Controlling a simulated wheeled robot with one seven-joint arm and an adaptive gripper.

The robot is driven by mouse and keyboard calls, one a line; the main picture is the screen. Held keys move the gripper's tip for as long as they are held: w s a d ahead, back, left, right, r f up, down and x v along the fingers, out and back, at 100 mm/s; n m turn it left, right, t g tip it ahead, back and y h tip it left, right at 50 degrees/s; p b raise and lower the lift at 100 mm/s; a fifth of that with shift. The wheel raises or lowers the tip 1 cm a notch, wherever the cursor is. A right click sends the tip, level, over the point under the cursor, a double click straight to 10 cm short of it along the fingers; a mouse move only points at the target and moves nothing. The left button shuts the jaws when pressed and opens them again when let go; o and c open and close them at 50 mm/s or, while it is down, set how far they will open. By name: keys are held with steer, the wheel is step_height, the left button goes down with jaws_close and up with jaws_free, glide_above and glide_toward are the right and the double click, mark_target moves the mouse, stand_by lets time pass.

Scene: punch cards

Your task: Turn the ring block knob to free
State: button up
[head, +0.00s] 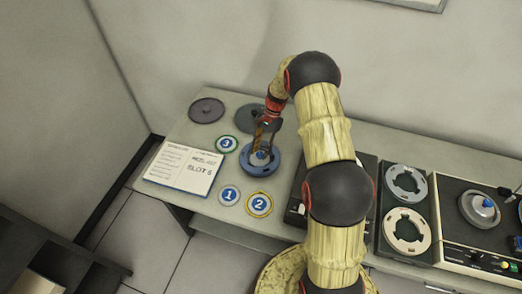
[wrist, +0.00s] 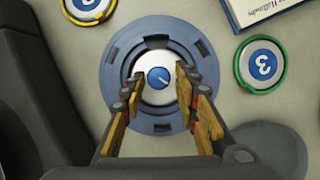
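A blue slotted ring block (head: 248,168) lies on the counter, and it also shows in the wrist view (wrist: 121,52). At its centre is a pale round hub (wrist: 158,96) with a small blue knob (wrist: 158,77) bearing a short white mark that slants to the lower right in the wrist view. My gripper (wrist: 158,76) is above the ring, its two fingers apart on either side of the hub. The blue knob sits between them with gaps on both sides. I cannot tell whether the fingertips touch the hub. In the head view my gripper (head: 264,143) partly covers the ring.
Round badges 1 (head: 229,195), 2 (head: 259,204) and 3 (head: 226,144) lie close around the ring.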

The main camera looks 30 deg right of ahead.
steer(key=shift+o, duration=1)
steer(key=v, duration=1.2)
steer(key=shift+d, duration=0.1)
steer(key=s+f+n, duration=0.2)
steer(key=s+n, duration=0.1)
steer(key=s, duration=0.2)
steer(key=s+a+r+n+t+h+b, duration=0.1)
steer(key=s+a+r+n+t, duration=0.1)
steer(key=s+a+r, duration=0.3)
steer(key=s+a+r+n+t+h+b, duration=0.1)
steer(key=s+a+r+n, duration=0.4)
steer(key=s+r, duration=0.5)
steer(key=s+a+r+n+t+h+b, duration=0.2)
steer(key=s+a+r, duration=0.5)
steer(key=s, duration=0.5)
steer(key=shift+r+n+t+b, duration=0.3)
steer(key=shift+r+n+t, duration=0.35)
steer(key=shift+t, duration=0.55)
